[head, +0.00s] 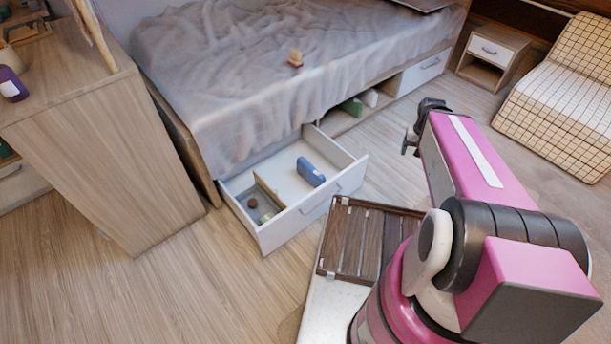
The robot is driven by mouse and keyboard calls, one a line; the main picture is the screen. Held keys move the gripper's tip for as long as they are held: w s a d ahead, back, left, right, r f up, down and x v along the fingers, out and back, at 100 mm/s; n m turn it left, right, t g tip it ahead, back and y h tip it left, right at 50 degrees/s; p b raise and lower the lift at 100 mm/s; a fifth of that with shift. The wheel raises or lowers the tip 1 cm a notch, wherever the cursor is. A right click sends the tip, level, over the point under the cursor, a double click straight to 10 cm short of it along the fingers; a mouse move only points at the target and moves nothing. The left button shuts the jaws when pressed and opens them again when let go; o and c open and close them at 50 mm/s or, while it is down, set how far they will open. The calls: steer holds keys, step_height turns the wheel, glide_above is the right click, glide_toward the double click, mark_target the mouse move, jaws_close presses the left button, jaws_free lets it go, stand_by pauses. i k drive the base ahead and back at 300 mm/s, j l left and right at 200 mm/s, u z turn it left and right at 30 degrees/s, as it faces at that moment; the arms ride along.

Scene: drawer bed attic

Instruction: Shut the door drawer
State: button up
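A white drawer (312,213) stands pulled out from the base of the bed, low over the floor. It holds a blue object (310,172), a wooden divider and small dark items near its left corner. A handle (322,205) is on its front. My gripper (408,142) is at the end of my pink arm, to the right of the drawer and apart from it. It is small and dark here, and its fingers cannot be made out clearly.
A wooden cabinet (100,150) stands left of the drawer. A slatted wooden piece (365,240) lies in front of it. A nightstand (492,55) and checked chair (560,90) stand at right. Floor at left front is clear.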

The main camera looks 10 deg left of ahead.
mark_target(276, 163)
steer(key=u, duration=1)
steer(key=k+j, duration=0.1)
steer(key=j, duration=0.3)
steer(key=j+z, duration=0.15)
steer(key=j, duration=0.25)
steer(key=k+j, duration=0.15)
steer(key=j, duration=0.25)
steer(key=j+z, duration=0.2)
steer(key=j, duration=0.35)
